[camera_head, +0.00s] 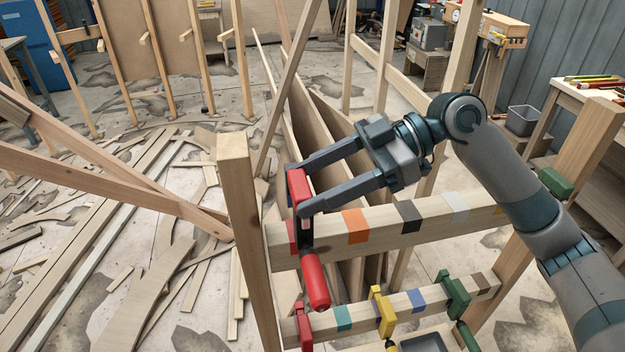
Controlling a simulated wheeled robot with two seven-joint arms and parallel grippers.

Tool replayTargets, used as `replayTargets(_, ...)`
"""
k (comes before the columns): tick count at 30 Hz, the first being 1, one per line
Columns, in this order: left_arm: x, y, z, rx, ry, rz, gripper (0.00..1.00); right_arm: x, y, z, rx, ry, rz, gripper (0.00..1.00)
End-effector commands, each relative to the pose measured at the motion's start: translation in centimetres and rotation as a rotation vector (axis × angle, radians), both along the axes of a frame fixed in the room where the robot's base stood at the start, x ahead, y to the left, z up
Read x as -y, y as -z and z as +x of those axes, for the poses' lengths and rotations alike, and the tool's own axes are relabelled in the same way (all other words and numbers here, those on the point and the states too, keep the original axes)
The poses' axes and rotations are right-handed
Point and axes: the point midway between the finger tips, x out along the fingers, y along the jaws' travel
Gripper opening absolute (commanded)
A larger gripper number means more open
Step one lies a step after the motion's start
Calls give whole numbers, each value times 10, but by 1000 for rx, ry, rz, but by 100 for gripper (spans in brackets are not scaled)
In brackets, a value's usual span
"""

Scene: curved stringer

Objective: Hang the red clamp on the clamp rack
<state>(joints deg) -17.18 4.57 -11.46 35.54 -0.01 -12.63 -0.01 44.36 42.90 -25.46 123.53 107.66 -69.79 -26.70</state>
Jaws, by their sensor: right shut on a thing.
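The red clamp (315,282) has a red upper jaw, a dark bar and a red handle hanging downward. My right gripper (299,189) is shut on its upper red part. The clamp is roughly upright at the left end of the upper rail of the wooden clamp rack (380,228), beside the rail's red band. Its bar and handle pass in front of the rail. I cannot tell whether the jaw rests on the rail. My left gripper is not in view.
The rack's lower rail (343,320) carries another red clamp (304,327), a yellow clamp (382,312) and a green clamp (455,295). A wooden post (240,230) stands just left of the held clamp. A grey tray (424,343) is below. Wood offcuts litter the floor.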

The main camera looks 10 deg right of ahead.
Motion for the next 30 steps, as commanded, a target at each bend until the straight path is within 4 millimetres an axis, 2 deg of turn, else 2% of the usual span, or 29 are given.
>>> replayTargets(6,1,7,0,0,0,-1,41,0,8,0,2,0,2,0)
replayTargets(30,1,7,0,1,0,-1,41,0,10,-1,2,0,2,0)
